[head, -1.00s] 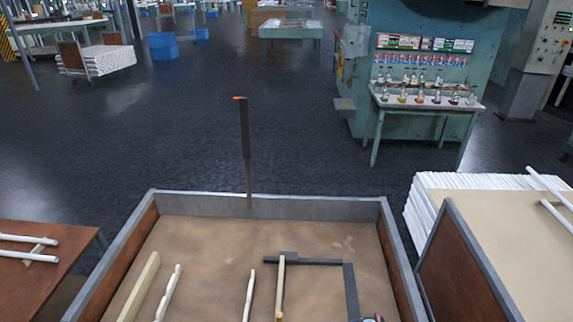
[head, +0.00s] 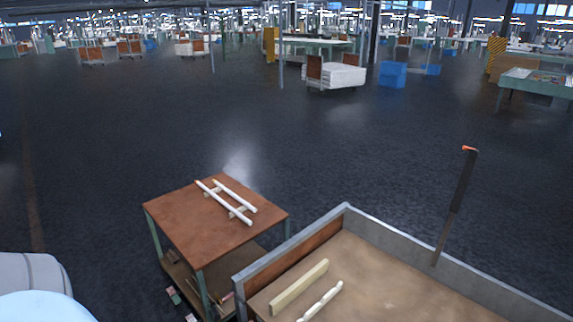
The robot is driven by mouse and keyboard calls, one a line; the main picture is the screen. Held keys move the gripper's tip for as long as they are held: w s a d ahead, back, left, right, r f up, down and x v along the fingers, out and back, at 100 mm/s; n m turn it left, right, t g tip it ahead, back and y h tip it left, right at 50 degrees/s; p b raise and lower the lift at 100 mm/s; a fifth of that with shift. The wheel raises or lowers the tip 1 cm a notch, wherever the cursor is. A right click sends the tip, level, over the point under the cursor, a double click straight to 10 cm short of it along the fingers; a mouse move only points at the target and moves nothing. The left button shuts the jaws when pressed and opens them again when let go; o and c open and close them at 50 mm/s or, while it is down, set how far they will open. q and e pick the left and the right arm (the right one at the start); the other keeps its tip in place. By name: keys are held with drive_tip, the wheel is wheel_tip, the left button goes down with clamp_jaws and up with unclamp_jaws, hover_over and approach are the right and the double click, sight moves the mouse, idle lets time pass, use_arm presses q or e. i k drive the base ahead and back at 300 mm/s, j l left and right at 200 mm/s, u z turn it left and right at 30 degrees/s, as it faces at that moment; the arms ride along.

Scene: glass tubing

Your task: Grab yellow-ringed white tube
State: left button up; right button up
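Two white tubes (head: 223,201) lie side by side on small supports on the brown tabletop of a small table (head: 170,220). Another white tube (head: 321,301) lies in the large grey-edged tray at the lower right, beside a pale wooden bar. I cannot make out a yellow ring on any tube at this size. Neither of my grippers is in view.
The tray (head: 390,238) has raised grey and brown walls. A dark upright post (head: 456,206) with an orange tip stands at its far wall. The small table has a cluttered lower shelf (head: 235,272). The dark floor beyond is open. White stacks and blue bins (head: 392,74) stand far back.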

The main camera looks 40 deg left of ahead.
sight(242, 202)
drive_tip(key=k, duration=0.5)
drive_tip(key=k+j+u, duration=0.1)
drive_tip(key=u, duration=1.15)
drive_tip(key=i+j, duration=0.3)
drive_tip(key=i, duration=0.15)
drive_tip(key=i+j+u, duration=0.1)
drive_tip(key=i+j, duration=0.5)
drive_tip(key=i, duration=0.25)
